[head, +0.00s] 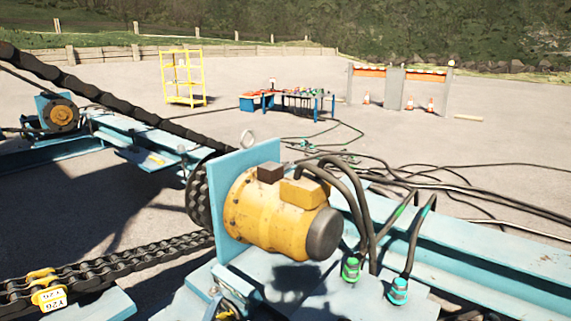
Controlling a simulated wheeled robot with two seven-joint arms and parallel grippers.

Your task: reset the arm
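Neither of my arms nor grippers shows in the head view. A yellow motor (270,214) with a dark end cap sits against an upright light-blue plate in the middle. Dark cables (352,190) arch from its top box down to a green connector (351,269) and a teal connector (398,290) on the blue frame. Both connectors stand upright at the frame's surface.
A heavy chain (130,258) with a yellow tagged link (47,293) runs at lower left. Blue beams (490,255) and loose cables cross the right. A table (305,96), yellow shelf (183,78) and barrier (391,88) stand far back on open ground.

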